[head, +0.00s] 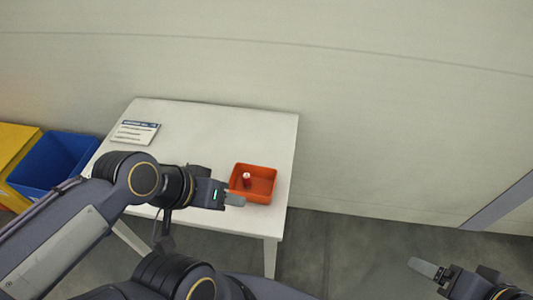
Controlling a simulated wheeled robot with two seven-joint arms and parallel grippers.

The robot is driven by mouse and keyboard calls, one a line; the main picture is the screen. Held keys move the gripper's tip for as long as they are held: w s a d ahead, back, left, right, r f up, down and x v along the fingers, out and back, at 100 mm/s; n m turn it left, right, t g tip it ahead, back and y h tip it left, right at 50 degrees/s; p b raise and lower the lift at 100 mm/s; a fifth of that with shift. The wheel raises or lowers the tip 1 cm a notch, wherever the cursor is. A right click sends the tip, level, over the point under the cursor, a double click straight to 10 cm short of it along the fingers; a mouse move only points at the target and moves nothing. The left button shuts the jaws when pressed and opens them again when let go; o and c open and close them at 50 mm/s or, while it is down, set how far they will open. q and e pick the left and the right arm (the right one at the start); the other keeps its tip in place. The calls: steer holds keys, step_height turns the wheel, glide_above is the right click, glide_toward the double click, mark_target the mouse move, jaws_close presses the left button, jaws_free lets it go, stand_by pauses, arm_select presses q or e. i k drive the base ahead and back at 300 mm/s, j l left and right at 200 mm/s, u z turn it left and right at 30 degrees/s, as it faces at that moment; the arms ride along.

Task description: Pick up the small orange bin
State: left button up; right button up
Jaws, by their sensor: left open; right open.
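The small orange bin (265,194) stands upright on the right part of the white table, near its front edge. A small red and white item (247,179) lies inside it. My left gripper (236,200) is open, with its fingertips at the bin's left wall. I cannot tell whether they touch the wall or straddle it. My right gripper (425,268) is open and empty at the lower right, over the floor and well away from the table.
The white table (200,120) stands before a pale wall (350,80). A printed card (135,132) lies at its back left. A blue bin (50,165) and a yellow bin (15,145) stand left of the table. The floor (350,245) right of the table is clear.

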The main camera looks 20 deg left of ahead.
mark_target(263, 179)
steer(key=k, duration=0.6)
steer(key=u, duration=2.2)
steer(key=l+u, duration=0.2)
steer(key=l, duration=0.25)
steer(key=k+l+u, duration=0.1)
steer(key=l+u, duration=0.15)
steer(key=l, duration=0.15)
steer(key=k+l+u, duration=0.2)
steer(key=l, duration=0.2)
steer(key=k+l+u, duration=0.1)
steer(key=l+u, duration=0.15)
steer(key=l, duration=0.15)
steer(key=k+l+u, duration=0.2)
steer(key=l, duration=0.2)
